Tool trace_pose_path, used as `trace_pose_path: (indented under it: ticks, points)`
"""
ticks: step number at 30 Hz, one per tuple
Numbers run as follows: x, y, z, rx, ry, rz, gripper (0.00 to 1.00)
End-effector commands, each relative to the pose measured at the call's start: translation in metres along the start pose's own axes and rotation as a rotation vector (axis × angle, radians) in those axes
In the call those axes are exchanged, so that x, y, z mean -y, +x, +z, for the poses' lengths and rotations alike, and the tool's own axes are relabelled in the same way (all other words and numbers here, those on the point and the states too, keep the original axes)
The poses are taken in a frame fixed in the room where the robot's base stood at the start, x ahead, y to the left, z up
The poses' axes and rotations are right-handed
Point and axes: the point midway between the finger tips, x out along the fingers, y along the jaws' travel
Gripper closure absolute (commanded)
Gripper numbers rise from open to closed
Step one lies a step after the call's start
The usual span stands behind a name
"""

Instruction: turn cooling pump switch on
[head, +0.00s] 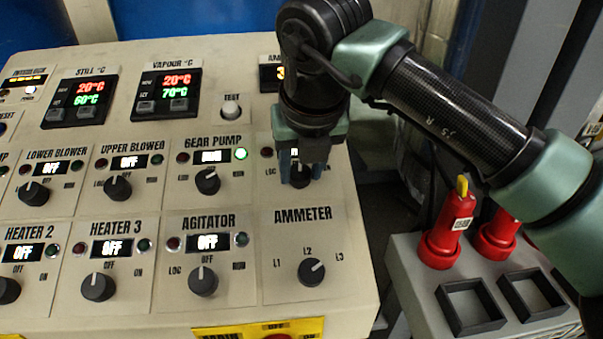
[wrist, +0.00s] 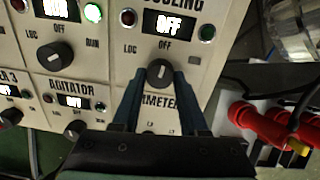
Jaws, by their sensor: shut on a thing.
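The cooling pump switch (wrist: 159,73) is a round black knob with a white mark pointing up towards OFF. Its display (wrist: 169,24) above reads OFF, with a dull red lamp (wrist: 127,17) on the left and a dark green lamp (wrist: 208,33) on the right. My gripper (wrist: 160,78) is shut on the knob, one blue finger on each side. In the head view my gripper (head: 302,178) points down at the panel (head: 372,290), right of the gear pump switch (head: 208,181), and hides most of the knob and its label.
The gear pump's green lamp (head: 241,154) is lit. The ammeter knob (head: 311,271) sits just below my gripper, and the agitator knob (head: 203,281) is below left. A grey stand (head: 410,262) with red-capped items (head: 440,248) stands to the right, past the panel edge.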

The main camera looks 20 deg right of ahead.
Motion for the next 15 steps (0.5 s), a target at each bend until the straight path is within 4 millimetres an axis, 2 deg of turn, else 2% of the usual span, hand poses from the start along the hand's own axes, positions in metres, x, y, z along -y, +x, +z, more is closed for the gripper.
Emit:
trace_pose_path:
  ticks: [15]
  points:
    - [-0.0012, 0.0046, -0.0015, 0.022, 0.464, -0.01, 1.0]
